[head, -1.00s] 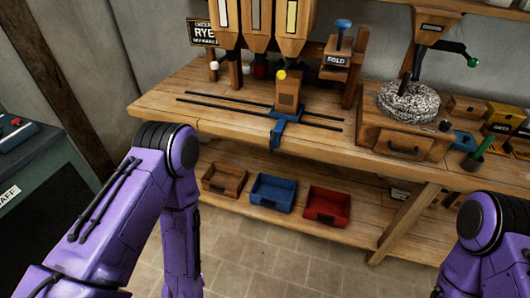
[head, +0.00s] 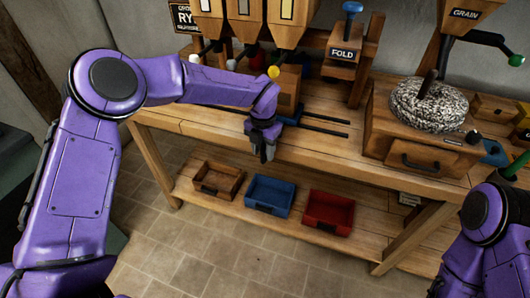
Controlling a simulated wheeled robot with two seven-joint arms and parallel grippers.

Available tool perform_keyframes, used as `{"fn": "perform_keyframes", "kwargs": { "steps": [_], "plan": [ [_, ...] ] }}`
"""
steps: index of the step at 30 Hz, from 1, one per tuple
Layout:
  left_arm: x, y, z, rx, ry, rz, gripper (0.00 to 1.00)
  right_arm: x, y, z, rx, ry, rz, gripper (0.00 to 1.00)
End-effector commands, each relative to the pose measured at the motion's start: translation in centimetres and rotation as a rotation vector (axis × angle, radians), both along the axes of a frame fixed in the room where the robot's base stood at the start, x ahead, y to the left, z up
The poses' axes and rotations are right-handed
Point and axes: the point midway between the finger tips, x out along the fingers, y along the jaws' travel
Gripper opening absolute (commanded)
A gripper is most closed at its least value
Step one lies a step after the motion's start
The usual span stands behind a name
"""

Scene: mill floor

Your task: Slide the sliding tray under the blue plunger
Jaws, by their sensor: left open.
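The sliding tray (head: 292,119) is blue and sits on dark rails on the bench. My left forearm and gripper hide most of it. A wooden box (head: 288,93) stands on it, partly hidden by the forearm. The blue plunger (head: 353,7) is a blue knob over a wooden block marked FOLD, to the right of and behind the box. My left gripper (head: 264,155) points down, open, in front of the tray at the bench's front edge. I cannot tell whether it touches the tray. My right gripper is out of view; only part of that arm shows.
Wooden hoppers (head: 245,20) hang above the tray, with a yellow knob (head: 274,72) low between them. A millstone (head: 430,104) on a drawer cabinet (head: 410,150) stands right of the rails. Brown, blue and red bins (head: 328,212) sit on the lower shelf.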

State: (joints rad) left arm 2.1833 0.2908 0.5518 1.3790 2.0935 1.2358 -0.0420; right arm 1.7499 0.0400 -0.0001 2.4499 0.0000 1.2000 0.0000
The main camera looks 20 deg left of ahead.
Motion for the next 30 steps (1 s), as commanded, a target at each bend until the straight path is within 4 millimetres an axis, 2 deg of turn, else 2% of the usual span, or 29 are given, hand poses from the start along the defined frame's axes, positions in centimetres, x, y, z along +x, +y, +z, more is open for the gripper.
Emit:
{"fn": "perform_keyframes", "kwargs": {
  "steps": [3,6,13,14,15,17,25,30],
  "plan": [
    [0.0,0.0,-1.7,0.002,0.001,-0.001,0.41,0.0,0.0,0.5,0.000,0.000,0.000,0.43],
    [0.0,0.0,-2.4,0.002,0.001,-0.001,0.41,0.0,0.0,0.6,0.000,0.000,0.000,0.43],
    [0.0,-0.1,-2.7,0.002,0.000,-0.004,0.41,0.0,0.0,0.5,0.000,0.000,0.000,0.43],
    [0.0,-0.1,-2.7,0.002,0.000,-0.004,0.35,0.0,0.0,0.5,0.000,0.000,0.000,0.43],
    [0.0,-0.2,-2.7,0.002,0.000,-0.004,0.22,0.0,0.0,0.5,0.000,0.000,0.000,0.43],
    [0.0,-0.2,-2.7,0.002,0.001,-0.004,0.02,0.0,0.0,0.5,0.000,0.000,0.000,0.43],
    [0.0,-0.5,-2.7,0.002,0.000,-0.006,0.00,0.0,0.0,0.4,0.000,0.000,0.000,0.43],
    [0.0,-2.2,-2.8,0.001,0.001,-0.008,0.00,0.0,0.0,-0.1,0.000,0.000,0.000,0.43]
  ]
}}
